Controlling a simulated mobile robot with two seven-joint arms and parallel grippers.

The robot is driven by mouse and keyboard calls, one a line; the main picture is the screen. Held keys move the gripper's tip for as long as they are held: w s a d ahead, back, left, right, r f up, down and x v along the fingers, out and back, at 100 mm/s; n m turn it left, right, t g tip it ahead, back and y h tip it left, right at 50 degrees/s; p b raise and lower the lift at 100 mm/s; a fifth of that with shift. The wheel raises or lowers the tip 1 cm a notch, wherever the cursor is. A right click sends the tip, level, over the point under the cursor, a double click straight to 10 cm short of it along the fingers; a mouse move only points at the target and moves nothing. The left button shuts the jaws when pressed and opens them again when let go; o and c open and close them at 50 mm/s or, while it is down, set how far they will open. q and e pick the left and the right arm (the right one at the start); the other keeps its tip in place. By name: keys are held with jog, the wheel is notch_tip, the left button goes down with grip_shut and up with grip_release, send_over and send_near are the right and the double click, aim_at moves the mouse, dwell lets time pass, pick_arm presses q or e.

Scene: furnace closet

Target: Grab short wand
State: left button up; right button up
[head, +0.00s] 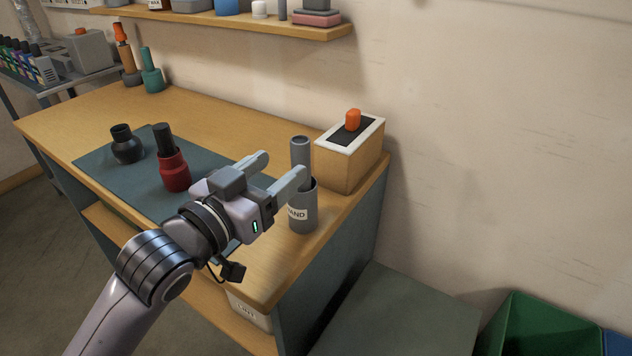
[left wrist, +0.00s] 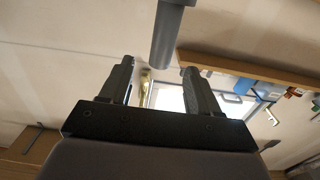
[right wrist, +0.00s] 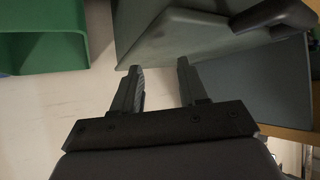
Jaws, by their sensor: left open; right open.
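The short wand (head: 300,150) is a grey cylinder standing upright in a dark grey holder (head: 303,212) marked "WAND" near the bench's right end. Its lower part is hidden inside the holder. My left gripper (head: 280,168) is open and empty, with its fingers pointing toward the wand from the left. In the left wrist view my left gripper (left wrist: 162,65) shows a grey cylinder (left wrist: 173,35), likely the wand, just beyond the fingertips and between their lines. My right gripper (right wrist: 158,66) is open and empty, and shows only in the right wrist view.
A wooden box (head: 347,165) with an orange knob stands right behind the holder. A red and black tool (head: 173,170) and a dark round piece (head: 126,147) stand on the blue-grey mat (head: 100,165). A green bin (head: 540,325) is at lower right.

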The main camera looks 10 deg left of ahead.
aim_at(295, 156)
pick_arm(q)
jog(key=shift+x, duration=0.85)
jog(key=shift+p+x, duration=0.3)
jog(key=shift+x, duration=2.45)
jog(key=shift+f, duration=0.15)
grip_shut()
